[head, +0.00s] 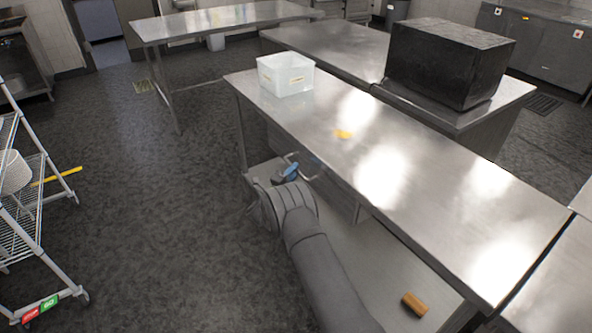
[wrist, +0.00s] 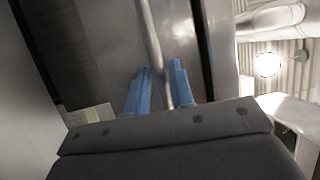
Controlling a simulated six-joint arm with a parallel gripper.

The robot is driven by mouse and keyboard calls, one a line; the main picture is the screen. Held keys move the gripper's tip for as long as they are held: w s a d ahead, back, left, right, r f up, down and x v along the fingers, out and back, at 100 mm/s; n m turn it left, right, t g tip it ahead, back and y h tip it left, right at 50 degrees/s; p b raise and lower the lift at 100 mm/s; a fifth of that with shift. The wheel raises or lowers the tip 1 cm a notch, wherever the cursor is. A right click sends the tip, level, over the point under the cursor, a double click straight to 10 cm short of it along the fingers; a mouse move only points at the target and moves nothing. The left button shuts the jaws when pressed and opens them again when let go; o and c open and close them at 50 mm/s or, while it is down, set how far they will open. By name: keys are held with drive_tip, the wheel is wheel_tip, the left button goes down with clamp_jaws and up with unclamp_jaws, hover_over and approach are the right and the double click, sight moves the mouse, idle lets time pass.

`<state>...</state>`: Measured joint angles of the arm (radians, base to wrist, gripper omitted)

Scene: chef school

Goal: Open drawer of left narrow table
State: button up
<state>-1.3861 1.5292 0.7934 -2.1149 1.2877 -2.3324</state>
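The long steel table (head: 330,130) in the middle of the head view has a metal bar handle (head: 314,175) on its near side, under the top. In the wrist view the handle (wrist: 152,40) is a thin round bar in front of a grey metal drawer front (wrist: 108,40). My gripper (head: 289,172) is at the handle, with blue fingers. The wrist view shows the gripper (wrist: 160,80) with one finger on each side of the bar and small gaps showing. Firm contact is not visible. The drawer front is mostly hidden by the arm and tabletop in the head view.
A translucent white bin (head: 286,75) and a small yellow item (head: 343,134) sit on the tabletop. A large black box (head: 450,62) stands on the adjoining table. A brown cylinder (head: 415,304) lies on the lower shelf. A wire rack (head: 28,190) stands left; the floor between is clear.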

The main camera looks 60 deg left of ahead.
drive_tip(key=shift+x, duration=0.75)
clamp_jaws()
drive_tip(key=s, duration=2.8)
drive_tip(key=shift+s, duration=0.1)
unclamp_jaws()
